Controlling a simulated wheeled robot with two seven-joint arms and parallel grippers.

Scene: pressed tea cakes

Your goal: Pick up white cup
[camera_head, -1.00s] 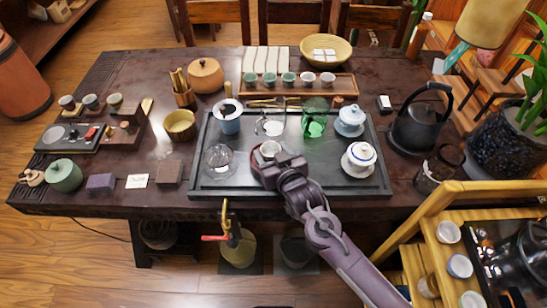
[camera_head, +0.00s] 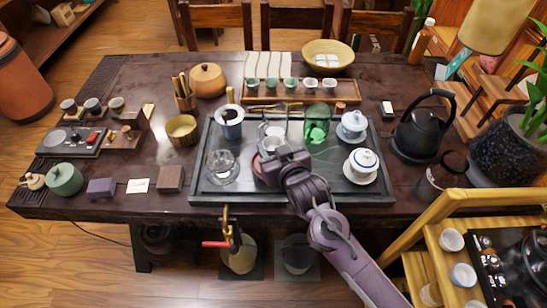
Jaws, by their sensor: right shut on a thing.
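The white cup (camera_head: 271,144) is small and round. It sits between the fingertips of my right gripper (camera_head: 277,154), over the middle of the dark tea tray (camera_head: 340,193). My right gripper is shut on it, and the gripper body hides part of its near side. Whether the cup is clear of what lies below is hard to tell. A reddish-brown round piece (camera_head: 259,172) shows partly under the gripper. My left gripper is not in view.
A glass vessel (camera_head: 222,166) stands left of the gripper; a green glass (camera_head: 316,123) stands behind right. White lidded cups (camera_head: 361,164) are on the tray's right. A black kettle (camera_head: 424,130) is farther right. Several small cups line a wooden rack (camera_head: 345,91) behind.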

